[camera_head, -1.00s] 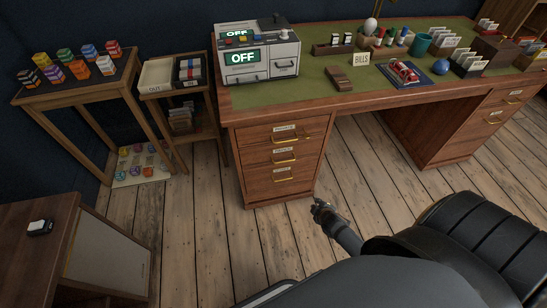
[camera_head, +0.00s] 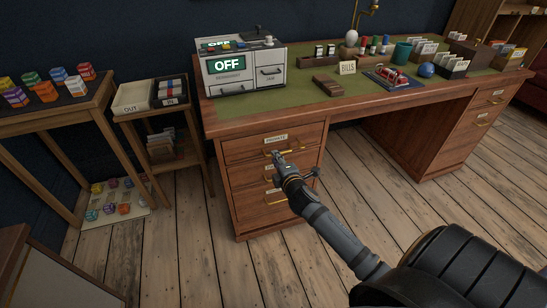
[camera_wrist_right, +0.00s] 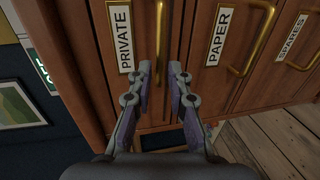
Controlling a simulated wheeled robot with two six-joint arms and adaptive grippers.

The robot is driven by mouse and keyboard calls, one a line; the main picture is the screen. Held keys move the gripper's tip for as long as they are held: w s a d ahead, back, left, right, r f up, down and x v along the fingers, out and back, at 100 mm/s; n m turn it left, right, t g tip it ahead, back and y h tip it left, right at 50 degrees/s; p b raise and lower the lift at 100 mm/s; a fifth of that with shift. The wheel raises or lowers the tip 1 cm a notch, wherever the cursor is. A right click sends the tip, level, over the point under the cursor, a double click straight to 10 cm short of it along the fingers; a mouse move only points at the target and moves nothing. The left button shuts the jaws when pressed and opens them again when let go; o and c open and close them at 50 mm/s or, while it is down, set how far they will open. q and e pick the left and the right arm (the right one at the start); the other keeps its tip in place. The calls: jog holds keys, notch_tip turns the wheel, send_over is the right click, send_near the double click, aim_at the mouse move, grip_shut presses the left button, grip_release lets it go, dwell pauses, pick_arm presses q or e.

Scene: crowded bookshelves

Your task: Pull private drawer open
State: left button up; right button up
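The private drawer (camera_head: 247,147) is the top one in the left pedestal of the wooden desk, and its front looks flush. Its label reads PRIVATE (camera_wrist_right: 120,38) in the right wrist view. Its brass handle (camera_wrist_right: 160,34) runs toward the gap between my right fingertips. My right gripper (camera_wrist_right: 160,75) is open, with its fingers spread in front of the drawer. I cannot tell whether they touch the handle. In the head view my right gripper (camera_head: 277,158) partly covers the handle and the drawers below. My left gripper is not in view.
The paper drawer (camera_wrist_right: 218,70) and spares drawer (camera_wrist_right: 287,65) sit below the private one, with handles close by. A machine reading OFF (camera_head: 243,70) stands on the desk (camera_head: 300,92) above. A small stand (camera_head: 183,118) is to the left. The wooden floor in front is clear.

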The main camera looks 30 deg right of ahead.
jog(key=shift+x, duration=1.75)
grip_shut()
